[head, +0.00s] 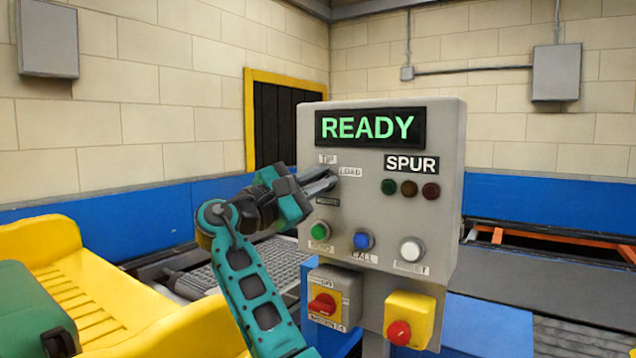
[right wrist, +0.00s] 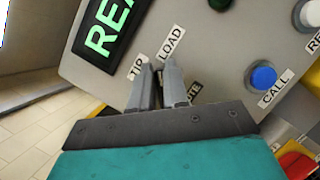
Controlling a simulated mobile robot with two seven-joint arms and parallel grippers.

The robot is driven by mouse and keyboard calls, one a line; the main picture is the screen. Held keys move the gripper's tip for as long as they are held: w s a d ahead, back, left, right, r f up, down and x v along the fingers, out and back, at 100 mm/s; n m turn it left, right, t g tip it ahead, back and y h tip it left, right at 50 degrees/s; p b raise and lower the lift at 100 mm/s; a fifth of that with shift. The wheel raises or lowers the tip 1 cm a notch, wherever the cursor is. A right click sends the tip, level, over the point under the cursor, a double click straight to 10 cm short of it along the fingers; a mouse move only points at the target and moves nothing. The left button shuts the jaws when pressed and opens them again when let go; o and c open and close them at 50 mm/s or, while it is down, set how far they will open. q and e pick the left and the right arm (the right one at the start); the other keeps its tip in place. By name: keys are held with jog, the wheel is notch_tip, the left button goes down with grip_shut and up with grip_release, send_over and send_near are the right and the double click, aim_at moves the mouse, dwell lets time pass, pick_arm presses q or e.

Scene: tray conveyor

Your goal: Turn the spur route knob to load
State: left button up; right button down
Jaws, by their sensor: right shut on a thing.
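The grey control panel (head: 430,225) has a READY display (head: 367,127) and a SPUR label (head: 411,163). The spur route knob is hidden behind my fingers, so I cannot tell which way it points. Around it are the TIP label (head: 327,158), the LOAD label (head: 350,171) and a ROUTE label partly covered by a finger in the right wrist view (right wrist: 190,90). My right gripper (head: 322,182) is at the panel, shut on the knob. In the right wrist view its fingertips (right wrist: 160,72) lie just below TIP and LOAD. My left gripper is not in view.
Below the knob are a green button (head: 320,230), a blue CALL button (head: 363,240) and a white button (head: 412,250). Lower down are a red rotary switch (head: 323,304) and a red button on a yellow box (head: 418,310). A yellow slatted cart (head: 75,285) stands at left.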

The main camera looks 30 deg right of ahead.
jog(key=shift+f+m+g+y, duration=0.15)
jog(key=shift+m+g+y, duration=0.25)
jog(key=shift+m, duration=0.9)
jog(key=c, duration=1.1)
grip_release()
jog(key=shift+s, duration=0.1)
jog(key=shift+a, duration=0.1)
jog(key=a, duration=0.4)
jog(key=a+f, duration=0.1)
jog(key=a, duration=0.3)
jog(key=a+f+b, duration=0.1)
jog(key=a, duration=0.3)
jog(key=shift+s+a+f, duration=0.2)
jog(key=shift+s+a, duration=0.05)
